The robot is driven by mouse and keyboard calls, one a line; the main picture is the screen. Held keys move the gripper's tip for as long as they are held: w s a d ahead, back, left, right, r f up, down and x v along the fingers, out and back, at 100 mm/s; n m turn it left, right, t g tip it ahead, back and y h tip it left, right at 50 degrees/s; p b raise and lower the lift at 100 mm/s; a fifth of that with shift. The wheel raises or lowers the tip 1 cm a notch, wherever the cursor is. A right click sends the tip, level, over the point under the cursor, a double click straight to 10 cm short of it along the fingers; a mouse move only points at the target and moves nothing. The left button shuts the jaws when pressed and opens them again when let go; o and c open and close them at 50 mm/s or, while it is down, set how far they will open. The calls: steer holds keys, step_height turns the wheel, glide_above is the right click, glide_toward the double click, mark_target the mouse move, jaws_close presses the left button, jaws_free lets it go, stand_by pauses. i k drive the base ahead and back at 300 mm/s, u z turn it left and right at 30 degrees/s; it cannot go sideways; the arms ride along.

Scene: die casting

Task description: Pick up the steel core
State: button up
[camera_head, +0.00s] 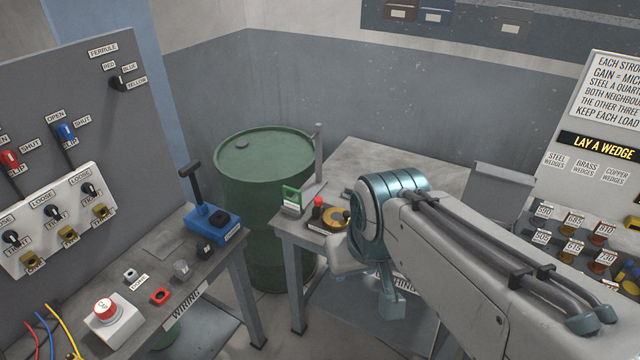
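I cannot pick out the steel core for certain in the camera_head view. Small metal-looking parts show on the benches: a grey cylinder (181,268) on the wiring bench, and a small dark piece (347,193) on the table at the centre, close to my arm. My arm comes in from the lower right and bends above the centre table, hiding part of its top and front. My gripper's fingers do not show, so what they hold is hidden.
The wiring bench (150,250) carries a blue device (213,222) and a red button box (110,322). A green drum (262,180) stands between it and the centre table (410,160). A switch panel (80,110) rises at left; a wedge rack (590,170) stands at right.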

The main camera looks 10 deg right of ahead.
mark_target(346, 193)
steer(key=z, duration=0.1)
steer(key=i, duration=1.15)
steer(key=z, duration=0.55)
